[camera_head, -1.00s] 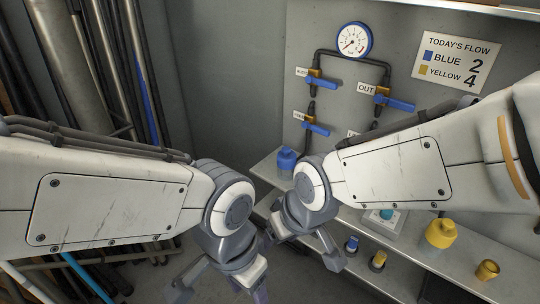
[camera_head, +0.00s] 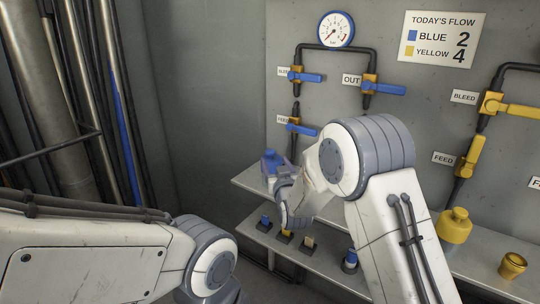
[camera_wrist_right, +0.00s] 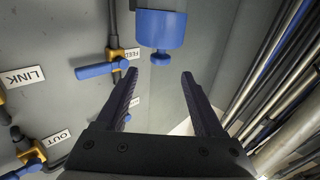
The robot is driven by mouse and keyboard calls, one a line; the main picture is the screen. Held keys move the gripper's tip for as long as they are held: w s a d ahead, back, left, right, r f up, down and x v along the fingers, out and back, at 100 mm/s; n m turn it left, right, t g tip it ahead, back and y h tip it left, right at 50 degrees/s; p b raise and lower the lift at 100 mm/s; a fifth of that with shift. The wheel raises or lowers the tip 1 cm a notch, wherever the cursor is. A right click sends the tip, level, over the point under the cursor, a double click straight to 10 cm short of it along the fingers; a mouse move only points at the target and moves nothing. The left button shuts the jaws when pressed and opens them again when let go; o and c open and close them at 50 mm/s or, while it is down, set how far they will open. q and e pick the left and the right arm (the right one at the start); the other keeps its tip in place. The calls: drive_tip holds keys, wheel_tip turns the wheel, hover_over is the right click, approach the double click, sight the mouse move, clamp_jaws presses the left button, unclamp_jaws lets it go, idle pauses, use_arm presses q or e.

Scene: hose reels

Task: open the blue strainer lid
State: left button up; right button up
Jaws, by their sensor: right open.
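The blue strainer (camera_head: 269,161) stands on the upper shelf by the wall, partly hidden behind my right gripper (camera_head: 284,181) in the head view. In the right wrist view the blue strainer (camera_wrist_right: 161,28) is at the top, with a small blue knob (camera_wrist_right: 161,59) on its end facing the jaws. My right gripper (camera_wrist_right: 161,73) is open and empty there, its fingertips just short of the knob and on either side of it. My left arm shows at lower left in the head view, but its gripper is out of frame.
A yellow strainer (camera_head: 454,226) and a yellow cup (camera_head: 512,265) stand on the shelf to the right. Blue-handled valves and a gauge (camera_head: 335,29) are on the wall above. Small blue and yellow fittings sit on the lower shelf. Pipes (camera_head: 100,110) lean at the left.

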sight(271, 154)
drive_tip(key=w, duration=0.2)
drive_tip(key=w+a, duration=0.1)
drive_tip(key=w, duration=0.5)
drive_tip(key=shift+a, duration=0.15)
clamp_jaws()
idle(1.2)
